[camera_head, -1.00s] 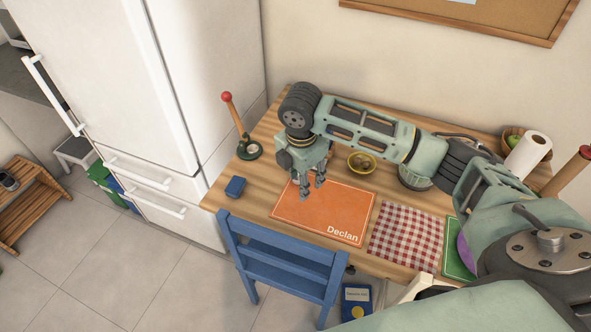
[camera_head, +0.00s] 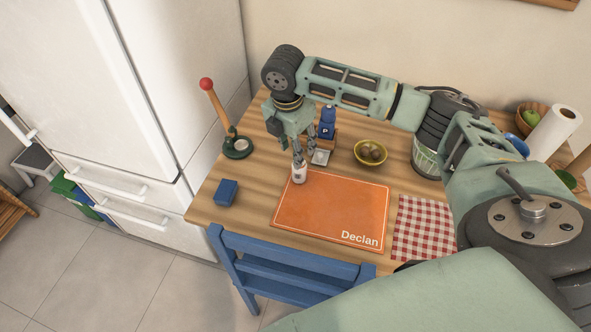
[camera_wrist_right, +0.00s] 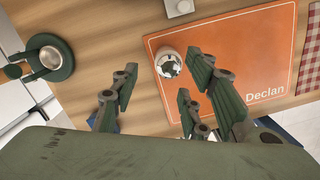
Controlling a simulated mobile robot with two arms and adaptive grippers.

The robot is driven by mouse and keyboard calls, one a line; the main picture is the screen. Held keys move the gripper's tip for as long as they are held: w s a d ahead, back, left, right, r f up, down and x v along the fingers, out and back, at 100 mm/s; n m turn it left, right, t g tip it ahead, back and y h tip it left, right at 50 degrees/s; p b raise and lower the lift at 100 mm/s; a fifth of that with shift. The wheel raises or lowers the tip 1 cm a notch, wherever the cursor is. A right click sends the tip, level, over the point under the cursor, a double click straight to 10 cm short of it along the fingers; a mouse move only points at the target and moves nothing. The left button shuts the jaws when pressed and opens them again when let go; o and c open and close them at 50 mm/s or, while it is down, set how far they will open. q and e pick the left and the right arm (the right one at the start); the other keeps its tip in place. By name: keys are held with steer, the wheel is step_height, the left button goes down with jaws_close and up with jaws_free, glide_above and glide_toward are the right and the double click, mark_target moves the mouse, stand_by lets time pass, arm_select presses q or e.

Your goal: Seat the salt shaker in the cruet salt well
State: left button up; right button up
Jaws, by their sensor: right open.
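A small white salt shaker (camera_head: 299,174) with a metal top stands upright at the back left corner of the orange placemat. It also shows in the right wrist view (camera_wrist_right: 168,63), ahead of the fingers. My right gripper (camera_head: 299,150) is open just above the shaker, its fingers partly overlapping the top in the head view. In the wrist view the gripper (camera_wrist_right: 158,80) has its fingers spread and empty. My left gripper is not in view.
The orange placemat (camera_head: 335,212) lies in front, a checked cloth (camera_head: 425,228) right of it. A yellow bowl (camera_head: 371,153) is right of the cruet. A blue box (camera_head: 226,192) and a green-based stand with a red-knobbed handle (camera_head: 237,148) are left. A blue chair (camera_head: 285,262) stands at the front edge.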

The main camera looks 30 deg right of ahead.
steer(key=shift+s+d+f, duration=0.1)
steer(key=shift+s+f, duration=0.2)
steer(key=shift+f, duration=0.55)
step_height(320, 180, down, 5)
steer(key=shift+w+d+r+p, duration=0.15)
steer(key=shift+p, duration=0.25)
jaws_close()
